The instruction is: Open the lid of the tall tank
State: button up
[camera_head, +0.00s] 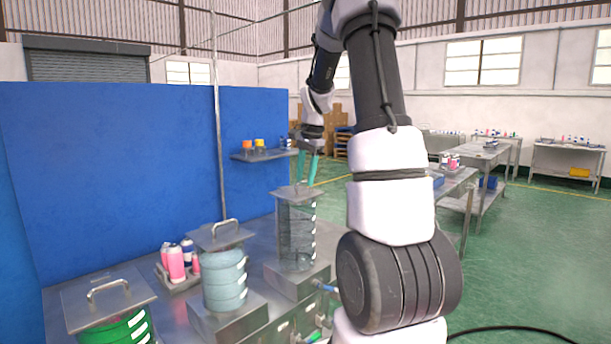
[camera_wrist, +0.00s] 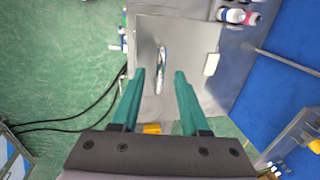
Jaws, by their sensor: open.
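The tall tank (camera_head: 297,240) is a dark, clear-walled cylinder on a metal block, the farthest of three lidded tanks on the steel bench. Its flat square metal lid (camera_head: 284,193) sits level on top. The lid (camera_wrist: 190,40) fills the middle of the wrist view, with its bar handle (camera_wrist: 161,68) upright in the picture. My gripper (camera_head: 307,182) points down just above this lid with teal fingers. In the wrist view my gripper (camera_wrist: 160,72) is open, and the handle appears between its fingertips. I cannot tell the exact height gap.
A middle tank (camera_head: 224,280) with pale blue contents and a green tank (camera_head: 125,333) stand nearer, both lidded. A tray of pink and blue cans (camera_head: 177,265) lies behind them. A blue partition (camera_head: 120,170) with a shelf (camera_head: 262,155) stands behind. Green floor is at right.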

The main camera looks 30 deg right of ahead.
grip_shut()
dwell(1.4)
